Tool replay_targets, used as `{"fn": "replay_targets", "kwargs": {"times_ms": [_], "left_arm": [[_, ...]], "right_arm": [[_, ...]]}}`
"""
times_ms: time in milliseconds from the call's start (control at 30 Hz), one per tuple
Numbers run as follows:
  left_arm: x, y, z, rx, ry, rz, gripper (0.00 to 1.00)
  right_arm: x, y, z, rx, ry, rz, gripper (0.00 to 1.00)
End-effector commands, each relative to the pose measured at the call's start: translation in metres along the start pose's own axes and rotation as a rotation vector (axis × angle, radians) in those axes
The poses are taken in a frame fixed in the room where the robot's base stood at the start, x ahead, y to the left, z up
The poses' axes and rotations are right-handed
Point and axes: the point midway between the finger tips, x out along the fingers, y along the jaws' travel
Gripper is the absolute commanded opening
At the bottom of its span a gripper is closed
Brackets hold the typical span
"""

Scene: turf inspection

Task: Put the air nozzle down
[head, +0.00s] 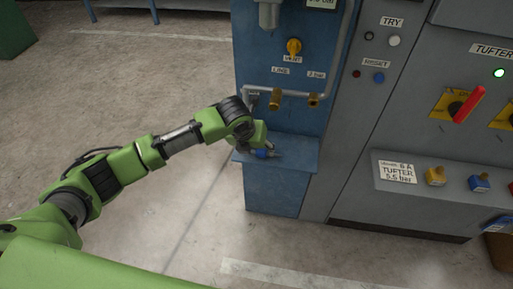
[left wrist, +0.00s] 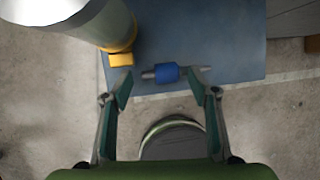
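The air nozzle (head: 264,154) has a blue body and lies on the small blue shelf (head: 297,153) at the front of the blue panel. In the left wrist view the nozzle (left wrist: 167,73) lies crosswise over the blue shelf surface, its thin grey tip pointing right. My left gripper (head: 258,141) is just over the shelf beside the nozzle, partly hidden by its own wrist. In the left wrist view my left gripper (left wrist: 160,86) has its fingers spread wide, with the blue body in the gap and touching neither finger. My right gripper is not in view.
Brass outlets (head: 275,99) and a grey pipe sit on the blue panel above the shelf. A yellow knob (head: 293,47) is higher up. A grey cabinet with a red-handled switch (head: 468,105) stands to the right. Open concrete floor lies to the left.

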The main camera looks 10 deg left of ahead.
Motion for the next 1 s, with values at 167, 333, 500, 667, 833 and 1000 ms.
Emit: {"fn": "replay_targets", "kwargs": {"times_ms": [167, 333, 500, 667, 833, 1000], "left_arm": [[-0.001, 0.0, 0.001, 0.0, 0.0, 0.0, 0.54], [-0.016, 0.0, 0.003, 0.0, -0.003, 0.0, 0.54], [-0.051, 0.0, 0.004, 0.001, -0.006, -0.001, 0.54], [-0.085, -0.001, 0.003, 0.0, -0.004, -0.001, 0.54], [-0.111, -0.001, 0.003, -0.001, -0.002, -0.001, 0.54], [-0.122, 0.0, 0.002, -0.001, 0.0, 0.001, 0.54]], "right_arm": [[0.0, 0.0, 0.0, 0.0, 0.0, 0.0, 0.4], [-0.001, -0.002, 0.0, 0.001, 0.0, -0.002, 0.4], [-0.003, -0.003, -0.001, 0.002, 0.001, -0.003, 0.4], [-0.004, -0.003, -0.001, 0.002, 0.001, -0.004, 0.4], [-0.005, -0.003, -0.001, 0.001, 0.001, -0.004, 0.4], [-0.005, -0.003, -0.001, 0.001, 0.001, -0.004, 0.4]]}}
